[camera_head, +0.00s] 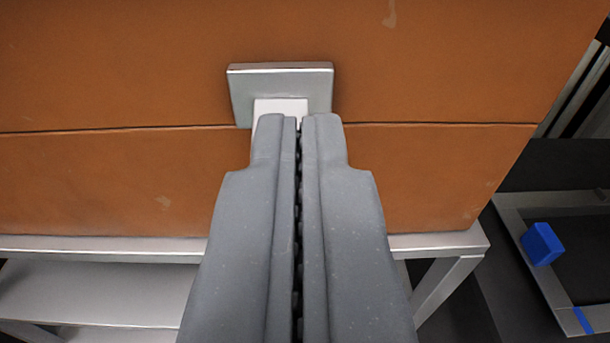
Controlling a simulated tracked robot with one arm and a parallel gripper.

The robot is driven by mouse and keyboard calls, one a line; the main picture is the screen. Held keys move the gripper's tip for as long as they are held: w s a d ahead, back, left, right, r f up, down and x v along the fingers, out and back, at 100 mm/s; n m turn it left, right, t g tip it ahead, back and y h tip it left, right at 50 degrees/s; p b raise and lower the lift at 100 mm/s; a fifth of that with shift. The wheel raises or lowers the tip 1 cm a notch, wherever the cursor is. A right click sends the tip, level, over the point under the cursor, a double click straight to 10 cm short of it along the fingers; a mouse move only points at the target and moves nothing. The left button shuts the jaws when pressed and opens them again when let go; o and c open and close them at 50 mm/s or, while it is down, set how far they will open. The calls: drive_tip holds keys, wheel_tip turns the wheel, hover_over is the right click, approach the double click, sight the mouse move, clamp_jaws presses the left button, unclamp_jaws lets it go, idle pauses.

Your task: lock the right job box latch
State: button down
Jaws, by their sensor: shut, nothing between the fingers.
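The orange-brown job box (130,180) fills the upper part of the view, with a horizontal seam between lid and body. A latch with a square metal plate (280,75) sits on the seam, and a lighter flap (282,106) shows below the plate. My gripper (298,124) is shut and empty, its fingertips in front of the lower part of the latch. The fingers hide the latch's lower end. I cannot tell whether the tips touch it or whether the latch is locked.
The box stands on a light metal stand (450,242) with a lower shelf (100,290). At the right, a blue block (542,244) sits by a grey frame (530,275) on the dark floor. The box front left and right of the latch is clear.

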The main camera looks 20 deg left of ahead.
drive_tip(key=f+p+v, duration=0.1)
drive_tip(key=p+v, duration=0.1)
drive_tip(key=v, duration=0.8)
drive_tip(key=shift+d+f, duration=0.3)
drive_tip(key=shift+d, duration=0.15)
drive_tip(key=w+d+r+h+p, duration=0.1)
drive_tip(key=r+h, duration=0.1)
drive_tip(key=r, duration=0.8)
drive_tip(key=w+d+r+m+h+p, duration=0.1)
drive_tip(key=r+h, duration=0.1)
drive_tip(key=r, duration=0.7)
drive_tip(key=w+d+r+h+p, duration=0.1)
drive_tip(key=d+r+h, duration=0.1)
drive_tip(key=r, duration=0.8)
drive_tip(key=s+a+r+m+p, duration=0.1)
drive_tip(key=s+a+r, duration=0.3)
drive_tip(key=s+r, duration=0.5)
drive_tip(key=s+a+r+m+p, duration=0.1)
drive_tip(key=s+a+r, duration=0.4)
drive_tip(key=s+r, duration=0.5)
wheel_tip(320, 180, up, 8)
drive_tip(key=shift+a+f+m+g+y, duration=0.1)
drive_tip(key=shift+a+m+g+y, duration=0.05)
drive_tip(key=shift+m+g+y, duration=0.2)
drive_tip(key=shift+s, duration=0.1)
